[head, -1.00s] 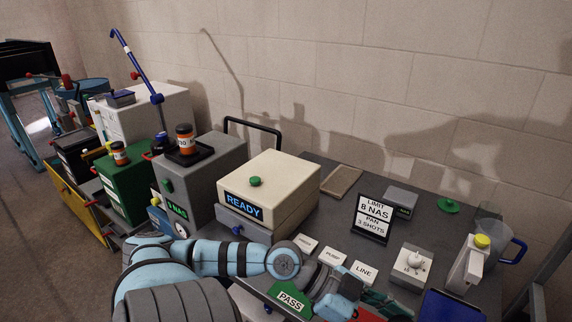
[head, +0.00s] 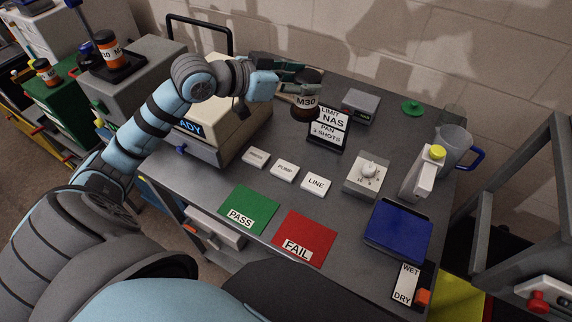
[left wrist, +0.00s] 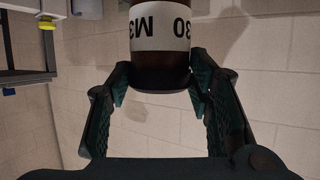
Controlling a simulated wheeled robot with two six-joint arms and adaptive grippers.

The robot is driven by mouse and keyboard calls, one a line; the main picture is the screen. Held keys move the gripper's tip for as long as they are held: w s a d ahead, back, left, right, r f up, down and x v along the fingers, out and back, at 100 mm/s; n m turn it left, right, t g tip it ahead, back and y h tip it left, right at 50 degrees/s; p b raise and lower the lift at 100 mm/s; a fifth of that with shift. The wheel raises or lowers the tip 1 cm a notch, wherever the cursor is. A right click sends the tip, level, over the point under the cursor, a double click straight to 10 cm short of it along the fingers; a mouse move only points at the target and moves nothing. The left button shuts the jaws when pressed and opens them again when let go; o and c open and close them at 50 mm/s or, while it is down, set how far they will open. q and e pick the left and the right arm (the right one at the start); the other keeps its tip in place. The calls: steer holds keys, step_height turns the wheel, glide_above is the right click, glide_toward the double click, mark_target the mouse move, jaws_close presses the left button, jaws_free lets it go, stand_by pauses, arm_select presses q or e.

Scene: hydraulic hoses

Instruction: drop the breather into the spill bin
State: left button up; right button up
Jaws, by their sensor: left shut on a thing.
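I cannot tell for sure whether this is the breather. In the left wrist view, the two fingers (left wrist: 165,85) are at either side of the jar (left wrist: 160,70), whose label shows upside down. A yellow container (head: 458,298), possibly the spill bin, shows partly at the lower right past the bench. My right gripper is not in view.
Green PASS (head: 250,203) and red FAIL (head: 307,233) mats lie at the bench front. A dial box (head: 367,176), a blue-topped box (head: 398,228), a white handheld bottle (head: 422,172) and a clear jug (head: 453,145) stand at right. A grey frame (head: 515,190) rises beyond the bench.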

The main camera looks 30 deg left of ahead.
arm_select(q)
steer(key=shift+w+a+f+n+y, duration=0.4)
steer(key=shift+w+a+f, duration=0.1)
steer(key=shift+w+f, duration=0.1)
step_height(320, 180, down, 18)
steer(key=b, duration=0.3)
steer(key=shift+d+r, duration=0.1)
steer(key=shift+r, duration=0.1)
steer(key=shift+f, duration=0.15)
steer(key=o, duration=1.3)
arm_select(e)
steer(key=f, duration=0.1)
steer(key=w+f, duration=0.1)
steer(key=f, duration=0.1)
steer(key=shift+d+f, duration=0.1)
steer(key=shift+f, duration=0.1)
arm_select(q)
steer(key=shift+o, duration=0.2)
